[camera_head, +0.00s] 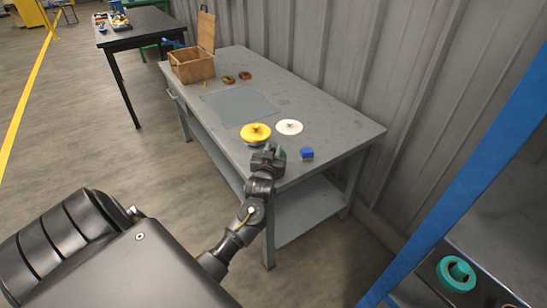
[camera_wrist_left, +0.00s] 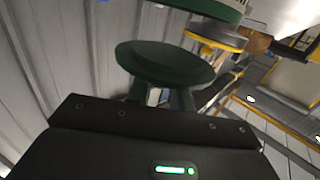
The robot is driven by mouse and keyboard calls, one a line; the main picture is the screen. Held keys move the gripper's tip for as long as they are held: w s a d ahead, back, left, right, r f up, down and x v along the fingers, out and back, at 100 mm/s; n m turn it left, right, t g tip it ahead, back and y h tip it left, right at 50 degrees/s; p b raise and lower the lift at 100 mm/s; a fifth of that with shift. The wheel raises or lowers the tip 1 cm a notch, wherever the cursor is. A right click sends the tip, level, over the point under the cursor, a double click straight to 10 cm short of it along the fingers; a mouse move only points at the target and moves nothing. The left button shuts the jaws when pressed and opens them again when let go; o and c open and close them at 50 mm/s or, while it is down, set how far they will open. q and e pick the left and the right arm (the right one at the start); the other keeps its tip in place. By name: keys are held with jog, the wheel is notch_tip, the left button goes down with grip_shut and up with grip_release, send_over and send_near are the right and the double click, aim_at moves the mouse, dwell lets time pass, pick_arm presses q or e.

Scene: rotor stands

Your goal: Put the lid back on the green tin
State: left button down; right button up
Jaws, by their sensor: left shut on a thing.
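My left gripper (camera_head: 268,156) is over the near end of the grey workbench (camera_head: 330,120). It is shut on the dark green lid (camera_wrist_left: 165,62), a round disc held in front of the fingers in the left wrist view. In the head view the gripper mostly hides the lid. Another green round thing (camera_wrist_left: 200,8), perhaps the green tin, is cut off by the top edge of the wrist view, apart from the lid. I cannot make out the tin in the head view. My right gripper is not in view.
A yellow lidded thing (camera_head: 255,133), a white disc (camera_head: 289,127) and a blue block (camera_head: 306,153) are close around the gripper. A grey mat (camera_head: 240,105) and an open wooden box (camera_head: 193,66) are farther back. A blue post (camera_head: 470,160) stands at right.

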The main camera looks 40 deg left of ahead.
pick_arm(q)
jog(key=shift+f, duration=1.5)
jog(key=shift+f, duration=0.4)
jog(key=c, duration=1.2)
grip_release()
jog(key=shift+c, duration=0.2)
jog(key=shift+r, duration=0.6)
jog(key=v, duration=1.2)
jog(key=shift+f, duration=0.2)
